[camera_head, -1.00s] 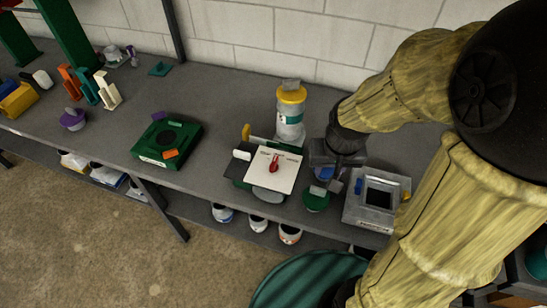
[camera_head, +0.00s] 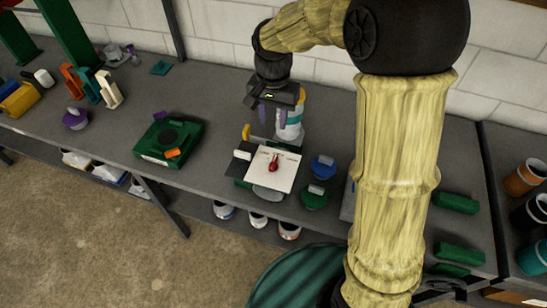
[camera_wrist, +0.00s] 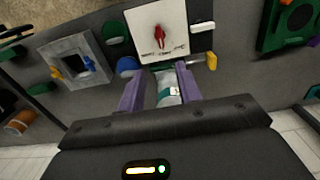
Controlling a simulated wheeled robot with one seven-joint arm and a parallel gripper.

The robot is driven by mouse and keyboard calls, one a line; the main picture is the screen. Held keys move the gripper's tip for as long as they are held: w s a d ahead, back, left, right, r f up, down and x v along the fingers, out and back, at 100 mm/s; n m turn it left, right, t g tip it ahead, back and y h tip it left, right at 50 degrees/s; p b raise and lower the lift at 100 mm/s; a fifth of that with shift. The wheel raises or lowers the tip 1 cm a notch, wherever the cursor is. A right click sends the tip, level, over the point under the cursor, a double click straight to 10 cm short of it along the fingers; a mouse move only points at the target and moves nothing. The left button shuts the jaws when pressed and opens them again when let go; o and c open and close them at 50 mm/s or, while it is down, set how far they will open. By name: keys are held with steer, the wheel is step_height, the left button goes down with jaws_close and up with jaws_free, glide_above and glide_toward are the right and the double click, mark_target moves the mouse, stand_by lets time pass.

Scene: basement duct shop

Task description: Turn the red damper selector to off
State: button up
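The red damper selector (camera_head: 274,163) sits in the middle of a white square plate (camera_head: 287,177) on the bench. In the wrist view the red selector (camera_wrist: 160,37) is upright on the plate, beyond the fingertips, with small unreadable labels along the plate's edge. My gripper (camera_head: 272,121) hangs above and behind the plate, its purple fingers apart and empty. In the wrist view my gripper (camera_wrist: 162,68) is open, with a white and teal canister (camera_wrist: 168,97) showing between the fingers, which I cannot tell as touching. No finger touches the selector.
The canister (camera_head: 292,131) stands close behind the plate, partly hidden by my gripper. Blue (camera_head: 322,167) and green (camera_head: 314,198) knobbed pieces are right of the plate. A green box (camera_head: 185,130) lies left, with bare bench between. A grey square frame (camera_wrist: 97,66) shows in the wrist view.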

mark_target(273, 161)
step_height(273, 161, down, 17)
steer(key=p, duration=0.3)
steer(key=shift+f, duration=0.15)
steer(key=shift+c, duration=0.4)
jaws_close()
